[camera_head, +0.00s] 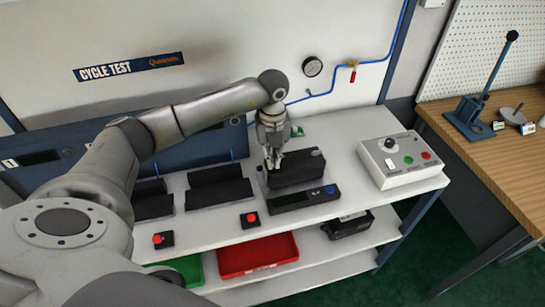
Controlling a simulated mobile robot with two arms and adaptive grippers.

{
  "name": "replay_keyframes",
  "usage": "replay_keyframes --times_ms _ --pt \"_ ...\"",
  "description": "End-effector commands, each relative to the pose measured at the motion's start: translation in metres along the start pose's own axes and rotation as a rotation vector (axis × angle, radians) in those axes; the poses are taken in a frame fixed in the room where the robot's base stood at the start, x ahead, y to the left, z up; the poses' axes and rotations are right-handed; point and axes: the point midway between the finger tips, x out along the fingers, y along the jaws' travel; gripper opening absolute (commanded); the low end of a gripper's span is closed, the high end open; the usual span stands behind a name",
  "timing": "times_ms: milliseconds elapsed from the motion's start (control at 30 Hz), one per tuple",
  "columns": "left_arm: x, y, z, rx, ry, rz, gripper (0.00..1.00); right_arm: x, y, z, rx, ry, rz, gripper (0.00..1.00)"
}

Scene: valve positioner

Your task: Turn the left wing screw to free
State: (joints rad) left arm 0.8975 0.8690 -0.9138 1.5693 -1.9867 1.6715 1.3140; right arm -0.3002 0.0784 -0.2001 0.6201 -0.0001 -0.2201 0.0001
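My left arm comes in from the left, and its gripper (273,164) points down at the left end of a dark block-like positioner (300,172) on the white bench. The fingertips are at or just above the top of that block. They are too small to tell whether they touch it or are open or shut. I cannot make out the left wing screw; it may be hidden by the gripper. My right gripper is not in view.
A display unit (303,198) lies in front of the block. A control box (401,159) stands to the right. Empty dark holders (219,188) and red buttons (249,220) are to the left. A red tray (258,256) sits on the shelf below. A wall gauge (312,66) hangs behind.

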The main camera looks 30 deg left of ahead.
Motion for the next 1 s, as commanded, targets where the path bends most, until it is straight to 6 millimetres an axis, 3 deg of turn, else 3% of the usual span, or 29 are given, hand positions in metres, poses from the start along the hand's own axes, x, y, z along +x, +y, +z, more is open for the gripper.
replay_keyframes --times_ms 767,933,1000 --pt "-0.0023 -0.0006 0.0018 -0.107 -0.005 -0.004 0.0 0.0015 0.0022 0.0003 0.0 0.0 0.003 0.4" --pt "-0.0017 -0.0004 0.0014 -0.106 -0.004 -0.003 0.24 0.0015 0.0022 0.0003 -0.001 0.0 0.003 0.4" --pt "-0.0013 -0.0003 0.0011 -0.105 -0.003 -0.002 0.27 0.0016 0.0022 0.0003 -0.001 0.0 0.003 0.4"
